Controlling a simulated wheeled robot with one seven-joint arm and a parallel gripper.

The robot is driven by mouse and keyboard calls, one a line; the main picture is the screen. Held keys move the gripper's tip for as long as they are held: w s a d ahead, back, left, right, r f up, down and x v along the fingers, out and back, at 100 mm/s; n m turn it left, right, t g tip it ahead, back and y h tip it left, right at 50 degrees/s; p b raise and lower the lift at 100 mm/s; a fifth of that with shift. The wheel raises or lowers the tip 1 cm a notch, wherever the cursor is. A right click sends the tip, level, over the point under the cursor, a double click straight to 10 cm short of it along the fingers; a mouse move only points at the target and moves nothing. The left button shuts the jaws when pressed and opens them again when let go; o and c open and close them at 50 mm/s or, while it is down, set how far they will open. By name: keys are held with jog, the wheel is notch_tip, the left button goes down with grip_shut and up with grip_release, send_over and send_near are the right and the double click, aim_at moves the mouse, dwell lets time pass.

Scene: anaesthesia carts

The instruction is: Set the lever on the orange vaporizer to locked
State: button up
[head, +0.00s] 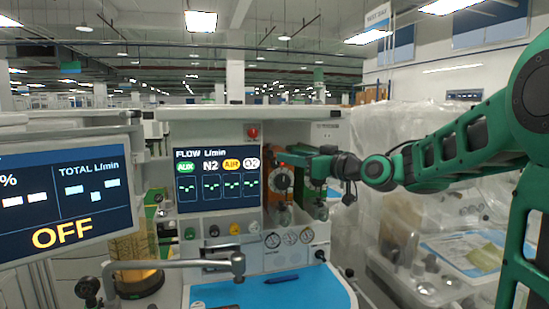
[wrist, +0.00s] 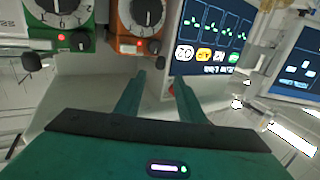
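The orange vaporizer (head: 271,214) stands on the machine just right of the flow screen in the head view. It also shows at the top of the wrist view (wrist: 124,33), with a large black dial (wrist: 141,10), a red button (wrist: 139,46) and a small black knob (wrist: 153,46). I cannot tell for certain which part is the lever or how it is set. My gripper (wrist: 160,76) is open and empty, its two fingers apart, near the vaporizer's top and not visibly touching it. In the head view my gripper (head: 285,157) is at the vaporizer's upper end.
A green vaporizer (wrist: 72,42) stands beside the orange one, with its own dial and knobs. The flow screen (head: 217,179) is on the other side. A blue work surface (head: 250,292) with a pen lies below. Plastic-covered carts (head: 440,240) stand at right.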

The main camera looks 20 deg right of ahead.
jog(key=x, duration=0.7)
jog(key=shift+w, duration=0.1)
